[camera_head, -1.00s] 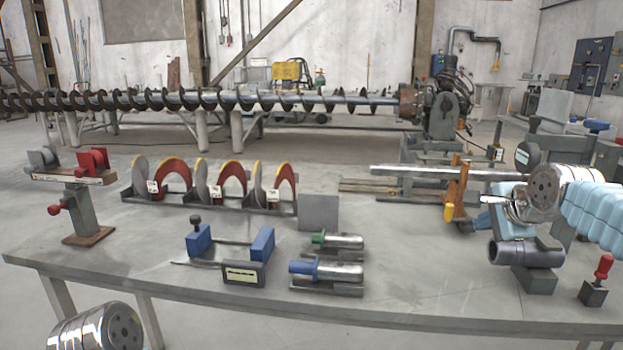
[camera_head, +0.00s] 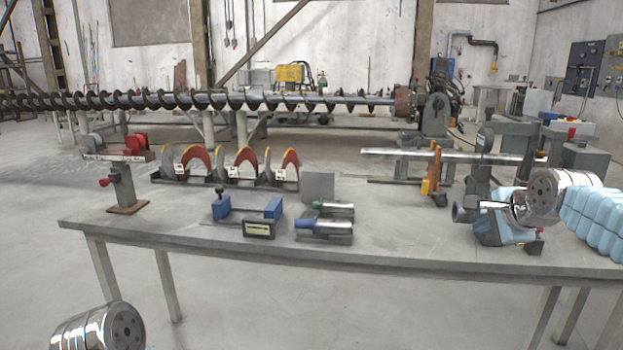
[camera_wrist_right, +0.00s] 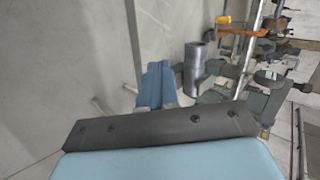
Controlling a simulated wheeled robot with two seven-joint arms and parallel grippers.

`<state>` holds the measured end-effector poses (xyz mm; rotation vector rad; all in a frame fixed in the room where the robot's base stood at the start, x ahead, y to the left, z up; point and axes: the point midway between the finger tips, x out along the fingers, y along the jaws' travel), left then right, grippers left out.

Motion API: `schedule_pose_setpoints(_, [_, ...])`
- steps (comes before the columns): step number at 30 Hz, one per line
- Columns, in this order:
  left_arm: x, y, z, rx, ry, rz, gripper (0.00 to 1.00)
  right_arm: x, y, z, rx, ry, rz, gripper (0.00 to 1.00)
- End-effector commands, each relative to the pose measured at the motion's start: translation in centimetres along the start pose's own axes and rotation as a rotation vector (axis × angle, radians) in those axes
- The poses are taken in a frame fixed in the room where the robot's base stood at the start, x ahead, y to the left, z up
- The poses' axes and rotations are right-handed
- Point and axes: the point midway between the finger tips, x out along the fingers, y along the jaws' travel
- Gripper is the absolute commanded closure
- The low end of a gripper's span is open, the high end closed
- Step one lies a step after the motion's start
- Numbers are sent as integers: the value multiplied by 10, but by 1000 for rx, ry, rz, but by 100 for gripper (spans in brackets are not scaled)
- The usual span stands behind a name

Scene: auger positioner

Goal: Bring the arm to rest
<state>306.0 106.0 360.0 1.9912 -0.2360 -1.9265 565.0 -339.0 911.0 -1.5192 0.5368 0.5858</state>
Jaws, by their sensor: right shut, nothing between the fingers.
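My right gripper (camera_head: 490,229) is light blue and hangs below my chrome right wrist, in front of the table's right part in the head view. Its blue fingers show in the right wrist view (camera_wrist_right: 158,72), side by side, shut and empty. A grey metal cylinder (camera_wrist_right: 197,66) appears just right of the fingertips there; whether they touch it cannot be told, but nothing is gripped. In the head view my gripper and wrist hide part of the table's right end. Of my left arm only a chrome link shows at the bottom left; its gripper is out of view.
The grey table (camera_head: 380,245) holds a blue clamp fixture (camera_head: 245,212), handled cylinders (camera_head: 322,228), red-and-grey flights (camera_head: 245,163), a post stand (camera_head: 123,185) and a long shaft (camera_head: 430,155). Open floor lies before the table. A long auger (camera_head: 240,101) stands behind.

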Motion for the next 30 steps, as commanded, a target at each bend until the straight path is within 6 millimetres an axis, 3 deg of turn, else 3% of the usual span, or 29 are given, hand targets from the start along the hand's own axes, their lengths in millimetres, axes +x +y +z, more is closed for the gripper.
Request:
schedule_pose_setpoints(11, [0,0,-1,0,2,0,57,63,38,26,-130,-64,67,100])
schedule_pose_setpoints(17, [0,0,-1,0,2,0,57,117,84,53,-254,-133,123,100])
schedule_pose_setpoints(20, [0,0,-1,0,2,0,57,148,119,72,-335,-182,158,100])
schedule_pose_setpoints(23, [0,0,-1,0,2,0,57,183,170,98,-438,-251,202,100])
schedule_pose_setpoints(27, [0,0,-1,0,2,0,57,225,275,146,-620,-385,270,100])
schedule_pose_setpoints(30, [0,0,-1,0,2,0,57,236,357,179,-751,-489,312,100])
